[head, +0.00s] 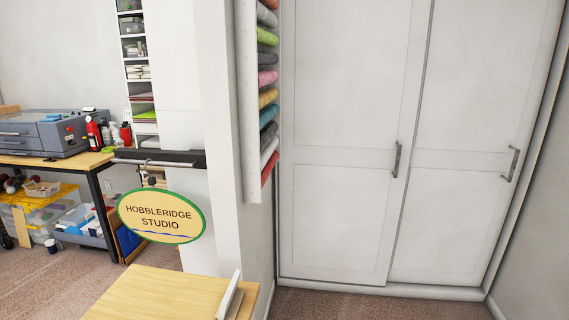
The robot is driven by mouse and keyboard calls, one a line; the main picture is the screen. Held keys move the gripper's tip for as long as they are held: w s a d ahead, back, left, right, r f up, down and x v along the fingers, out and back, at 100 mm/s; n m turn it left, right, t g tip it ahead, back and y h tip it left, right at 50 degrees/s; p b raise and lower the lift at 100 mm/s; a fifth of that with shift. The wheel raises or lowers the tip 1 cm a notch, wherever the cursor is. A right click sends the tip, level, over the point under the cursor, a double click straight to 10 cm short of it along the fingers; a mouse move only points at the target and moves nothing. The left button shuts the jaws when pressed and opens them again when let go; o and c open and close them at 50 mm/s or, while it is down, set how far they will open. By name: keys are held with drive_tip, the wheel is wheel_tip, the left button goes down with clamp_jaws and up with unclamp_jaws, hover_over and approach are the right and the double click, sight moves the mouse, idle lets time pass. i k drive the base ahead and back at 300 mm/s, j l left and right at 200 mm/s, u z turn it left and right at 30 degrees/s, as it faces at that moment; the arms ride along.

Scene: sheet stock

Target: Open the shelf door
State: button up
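Two tall white doors fill the right half of the head view, a left door (335,210) and a right door (450,220). Both look shut, with a narrow dark line between them. The left door has a grey upright handle (396,160) near its right edge. The right door has a similar handle (511,165) near its right edge. I cannot tell which door the task means. My gripper is not in view, and nothing is seen touching either handle.
A wall rack of coloured rolls (267,95) is left of the doors. A wooden tabletop (150,293) is at the bottom, below an oval sign (161,216). A workbench (60,160) with a grey machine (45,133) stands at left. Carpet (370,306) before the doors looks clear.

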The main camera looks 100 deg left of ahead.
sight(351, 73)
drive_tip(key=u, duration=3.05)
drive_tip(key=i+l+u, duration=0.1)
drive_tip(key=i, duration=0.45)
drive_tip(key=i+l+u, duration=0.1)
drive_tip(key=i, duration=0.45)
drive_tip(key=i+l, duration=0.3)
drive_tip(key=i, duration=0.2)
drive_tip(key=i+l+u, duration=0.15)
drive_tip(key=i, duration=0.4)
drive_tip(key=i+l+u, duration=0.1)
drive_tip(key=i+l, duration=0.2)
drive_tip(key=i, duration=0.25)
drive_tip(key=i+l+u, duration=0.1)
drive_tip(key=i+l, duration=0.2)
drive_tip(key=i, duration=0.2)
